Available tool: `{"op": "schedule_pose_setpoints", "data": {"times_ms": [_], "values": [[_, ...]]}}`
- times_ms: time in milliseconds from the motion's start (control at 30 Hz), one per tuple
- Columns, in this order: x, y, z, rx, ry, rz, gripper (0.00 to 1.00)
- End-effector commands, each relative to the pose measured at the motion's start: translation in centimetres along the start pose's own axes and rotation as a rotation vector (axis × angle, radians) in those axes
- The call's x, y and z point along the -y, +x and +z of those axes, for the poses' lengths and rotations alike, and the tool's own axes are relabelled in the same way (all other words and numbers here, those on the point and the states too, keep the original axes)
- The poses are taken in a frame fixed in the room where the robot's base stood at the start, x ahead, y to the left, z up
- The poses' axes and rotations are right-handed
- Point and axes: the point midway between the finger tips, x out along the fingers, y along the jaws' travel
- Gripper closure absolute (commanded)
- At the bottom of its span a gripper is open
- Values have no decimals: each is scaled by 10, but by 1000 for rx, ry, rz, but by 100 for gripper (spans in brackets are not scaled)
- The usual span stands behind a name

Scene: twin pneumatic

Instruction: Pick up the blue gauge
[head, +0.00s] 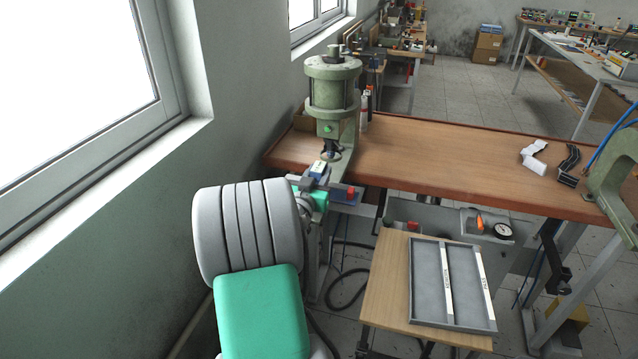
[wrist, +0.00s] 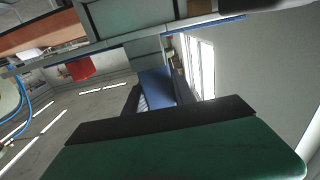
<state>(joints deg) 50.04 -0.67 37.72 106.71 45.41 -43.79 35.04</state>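A small blue block (wrist: 155,88), which looks like the blue gauge, shows between the two dark fingers of my gripper (wrist: 157,92) in the wrist view. The fingers stand on both sides of it, but I cannot tell whether they press on it. In the head view a small blue piece with a pale top (head: 318,168) sits just below the press ram. My gripper there is at the press's left side, partly hidden by my arm and the fixture.
The green press (head: 333,90) stands on the wooden bench (head: 430,160). A red part (head: 351,192) is beside the fixture. A grey tray with labelled strips (head: 418,300) lies on a low wooden stand (head: 383,290). A wall and window are close on the left.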

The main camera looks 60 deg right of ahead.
Motion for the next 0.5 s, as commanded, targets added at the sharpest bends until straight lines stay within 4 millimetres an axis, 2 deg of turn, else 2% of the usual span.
{"op": "schedule_pose_setpoints", "data": {"times_ms": [33, 333, 500], "values": [[0, 0, 0, 0, 0, 0, 76], [0, 0, 0, 0, 0, 0, 100], [0, 0, 0, 0, 0, -1, 100]]}}
